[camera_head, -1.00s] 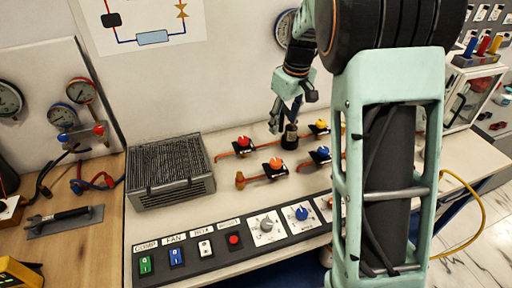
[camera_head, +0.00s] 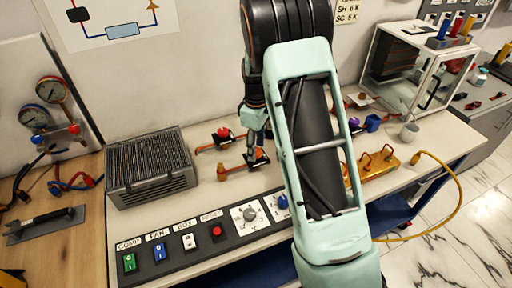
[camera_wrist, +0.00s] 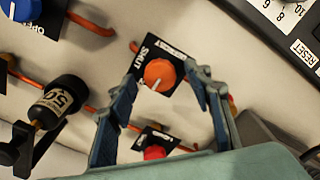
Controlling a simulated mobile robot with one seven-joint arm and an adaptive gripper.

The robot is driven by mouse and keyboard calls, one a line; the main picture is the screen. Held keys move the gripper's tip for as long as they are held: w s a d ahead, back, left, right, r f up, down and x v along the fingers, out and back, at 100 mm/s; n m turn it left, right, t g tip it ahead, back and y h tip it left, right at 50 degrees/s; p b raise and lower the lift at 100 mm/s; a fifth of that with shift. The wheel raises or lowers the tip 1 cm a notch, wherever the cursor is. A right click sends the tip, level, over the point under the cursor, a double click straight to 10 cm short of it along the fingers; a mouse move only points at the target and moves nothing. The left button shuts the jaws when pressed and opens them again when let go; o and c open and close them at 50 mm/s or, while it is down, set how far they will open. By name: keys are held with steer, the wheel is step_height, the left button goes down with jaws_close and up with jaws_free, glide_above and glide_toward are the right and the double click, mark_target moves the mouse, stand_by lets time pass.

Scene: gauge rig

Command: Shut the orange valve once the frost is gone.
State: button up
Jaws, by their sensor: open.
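The orange valve (camera_wrist: 160,74) is a round knob on a black plate in a copper pipe, with "SHUT" printed beside it in the wrist view. Its white mark points down-left in that view, away from that word. My gripper (camera_wrist: 166,88) is open, with one finger on each side of the knob; I cannot tell whether they touch it. In the head view my gripper (camera_head: 256,138) is low over the orange valve (camera_head: 260,156), partly hiding it. A grey finned coil (camera_head: 150,172) stands to the left; I see no clear white frost on its dark fins.
A red valve (camera_wrist: 155,152) is close by the fingers in the wrist view. A blue valve (camera_wrist: 22,8) and a black labelled cylinder (camera_wrist: 62,98) are to the left there. A switch panel (camera_head: 205,238) runs along the bench front.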

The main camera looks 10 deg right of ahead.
steer(key=shift+f, duration=0.4)
steer(key=shift+c, duration=0.4)
steer(key=c, duration=1.1)
steer(key=shift+o, duration=0.2)
